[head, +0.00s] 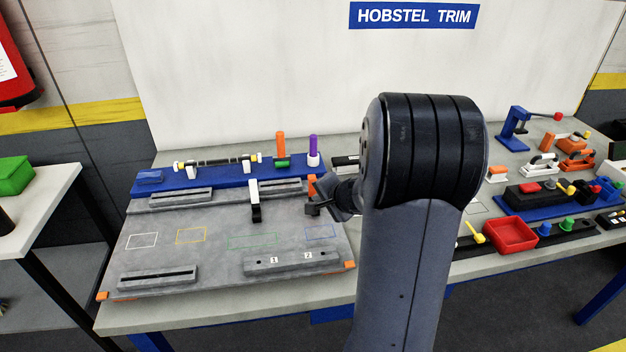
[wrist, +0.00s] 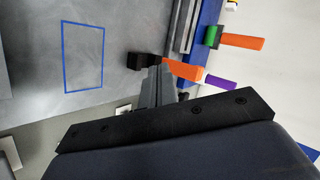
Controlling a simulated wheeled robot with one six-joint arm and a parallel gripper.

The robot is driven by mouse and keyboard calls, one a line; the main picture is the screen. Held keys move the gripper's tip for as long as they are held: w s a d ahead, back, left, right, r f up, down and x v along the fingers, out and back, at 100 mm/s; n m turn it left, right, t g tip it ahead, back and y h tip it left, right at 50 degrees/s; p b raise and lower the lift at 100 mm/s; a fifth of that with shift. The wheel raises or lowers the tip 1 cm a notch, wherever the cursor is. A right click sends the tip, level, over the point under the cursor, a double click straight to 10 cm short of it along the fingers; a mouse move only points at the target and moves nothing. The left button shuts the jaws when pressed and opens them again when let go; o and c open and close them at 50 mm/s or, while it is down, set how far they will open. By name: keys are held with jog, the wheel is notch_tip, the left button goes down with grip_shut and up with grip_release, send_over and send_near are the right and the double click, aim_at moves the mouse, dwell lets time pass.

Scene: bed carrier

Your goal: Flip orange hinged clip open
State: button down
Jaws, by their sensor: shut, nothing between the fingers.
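The orange hinged clip (head: 312,183) stands near the right back part of the grey board, left of my arm. In the wrist view its orange part (wrist: 184,71) lies just right of my fingertips, and a black block (wrist: 143,60), apparently its lower part, shows just left of them. My gripper (head: 321,203) is shut and empty, right at the clip. In the wrist view my grey fingers (wrist: 160,72) cover the middle of the clip, so I cannot tell whether they touch it.
A similar white clip (head: 253,191) stands to the left on the board (head: 205,222). Behind are a green-orange peg (head: 281,147) and a purple peg (head: 313,147). A blue outlined rectangle (head: 320,231) lies in front on bare board. Red tray (head: 510,235) and tools stand at right.

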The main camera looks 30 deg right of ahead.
aim_at(310, 190)
jog(key=shift+w+d, duration=0.2)
jog(key=shift+w, duration=0.45)
jog(key=shift+w+d, duration=0.15)
jog(key=shift+w, duration=0.5)
dwell(1.1)
jog(key=shift+w+d, duration=0.15)
jog(key=shift+w, duration=0.25)
jog(key=shift+w+d, duration=0.2)
jog(key=shift+w, duration=0.55)
dwell(0.9)
jog(key=shift+s, duration=0.1)
jog(key=shift+s+a+b, duration=0.2)
jog(key=shift+s+b, duration=0.15)
jog(key=shift+s, duration=0.2)
jog(key=shift+s+a+b, duration=0.15)
jog(key=shift+s+b, duration=0.2)
jog(key=shift+s, duration=0.2)
